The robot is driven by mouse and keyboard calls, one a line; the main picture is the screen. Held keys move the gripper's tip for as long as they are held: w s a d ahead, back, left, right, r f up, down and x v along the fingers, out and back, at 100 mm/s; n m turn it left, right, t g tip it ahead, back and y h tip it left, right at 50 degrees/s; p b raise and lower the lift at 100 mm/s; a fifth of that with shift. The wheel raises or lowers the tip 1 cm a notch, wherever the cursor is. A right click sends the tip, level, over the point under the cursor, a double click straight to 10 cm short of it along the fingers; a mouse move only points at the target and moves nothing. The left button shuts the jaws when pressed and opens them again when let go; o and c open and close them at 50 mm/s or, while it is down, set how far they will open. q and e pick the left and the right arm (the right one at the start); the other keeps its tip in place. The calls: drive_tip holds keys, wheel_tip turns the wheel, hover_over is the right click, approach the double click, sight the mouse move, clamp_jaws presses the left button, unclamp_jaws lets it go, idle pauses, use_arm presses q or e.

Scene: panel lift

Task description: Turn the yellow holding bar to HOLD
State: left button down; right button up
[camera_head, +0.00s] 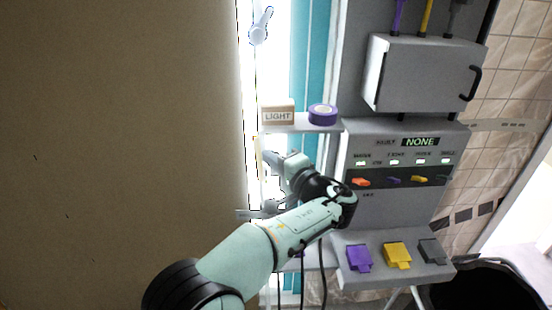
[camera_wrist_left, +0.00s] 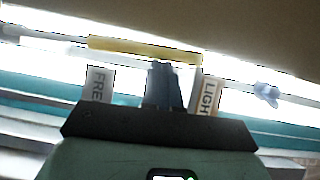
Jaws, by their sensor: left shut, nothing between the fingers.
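The yellow holding bar (camera_wrist_left: 145,48) lies lengthwise along the pale rail in the left wrist view. In the head view it is a thin upright yellow strip (camera_head: 258,155) beside the brown panel (camera_head: 120,120). My left gripper (camera_head: 268,158) is shut and empty, with its tips close to the bar. In the wrist view the dark fingertips (camera_wrist_left: 164,72) reach just below the bar's middle; I cannot tell whether they touch it. A sign with the letters FRE (camera_wrist_left: 98,86) stands left of the fingers. No HOLD marking is readable. My right gripper is out of view.
A block marked LIGHT (camera_head: 278,115) and a purple tape roll (camera_head: 322,113) sit on a small shelf above my left gripper. A grey control cabinet (camera_head: 400,205) stands right, with purple (camera_head: 359,257) and yellow (camera_head: 397,254) pieces on its ledge. A pale blue handle (camera_head: 260,27) is higher up.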

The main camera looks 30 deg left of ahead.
use_arm(q)
drive_tip(key=shift+s+a, duration=0.1)
drive_tip(key=shift+s, duration=0.05)
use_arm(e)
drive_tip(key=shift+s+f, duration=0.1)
